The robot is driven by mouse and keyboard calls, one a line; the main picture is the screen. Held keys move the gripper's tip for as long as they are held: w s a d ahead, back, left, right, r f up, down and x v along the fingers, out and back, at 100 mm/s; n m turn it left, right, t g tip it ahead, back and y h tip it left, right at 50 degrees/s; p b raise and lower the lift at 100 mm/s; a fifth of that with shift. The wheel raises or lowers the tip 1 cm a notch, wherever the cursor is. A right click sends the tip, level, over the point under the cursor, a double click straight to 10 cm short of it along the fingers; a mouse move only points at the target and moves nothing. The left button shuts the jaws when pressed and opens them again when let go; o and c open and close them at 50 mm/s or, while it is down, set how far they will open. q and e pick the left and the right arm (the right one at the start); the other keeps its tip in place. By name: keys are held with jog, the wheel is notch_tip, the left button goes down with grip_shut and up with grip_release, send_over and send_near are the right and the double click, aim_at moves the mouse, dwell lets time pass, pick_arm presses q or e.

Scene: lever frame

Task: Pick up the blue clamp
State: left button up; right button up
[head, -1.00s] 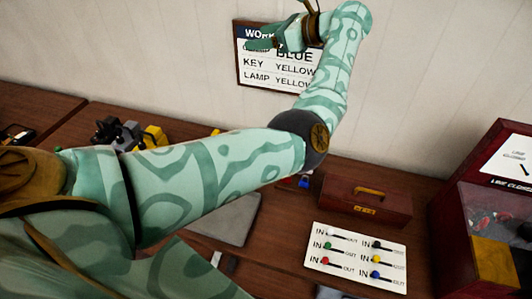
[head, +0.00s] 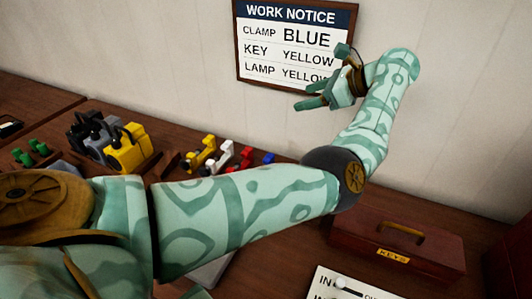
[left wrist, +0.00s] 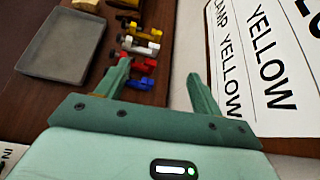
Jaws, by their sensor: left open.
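The blue clamp (head: 268,158) is at the right end of a row of coloured clamps on the wooden bench, partly hidden by my left arm in the head view. It also shows in the left wrist view (left wrist: 141,83), close to the left finger in the picture. The red clamp (head: 246,157), white clamp (head: 222,155) and yellow clamp (head: 202,155) stand beside it. My left gripper (head: 320,77) is open and empty, raised in front of the wall notice, apart from the clamps. Its two fingers also show in the left wrist view (left wrist: 159,70). My right gripper is out of view.
The work notice (head: 296,42) on the wall reads clamp blue, key yellow, lamp yellow. A dark red key box (head: 396,245) stands right on the bench. Yellow, grey and black padlock-shaped objects (head: 127,150) stand left. A grey tray (left wrist: 65,44) lies near the clamps.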

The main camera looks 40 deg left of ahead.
pick_arm(q)
jog(key=b, duration=1.1)
send_near(268, 157)
jog(key=w+d+r, duration=0.1)
jog(key=w+d, duration=0.1)
jog(key=d, duration=0.2)
jog(key=shift+m+g, duration=0.3)
jog(key=shift+g, duration=0.1)
jog(key=x, duration=1)
jog(key=shift+s+a, duration=0.1)
jog(key=shift+a, duration=0.25)
jog(key=b+x, duration=0.1)
jog(key=x, duration=0.4)
jog(key=shift+s+a, duration=0.1)
jog(key=shift+a, duration=0.3)
jog(key=c, duration=1.2)
grip_shut()
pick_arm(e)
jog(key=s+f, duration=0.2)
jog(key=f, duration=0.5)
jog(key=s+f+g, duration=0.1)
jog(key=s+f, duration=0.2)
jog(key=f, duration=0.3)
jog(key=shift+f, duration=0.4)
pick_arm(q)
jog(key=shift+r, duration=0.2)
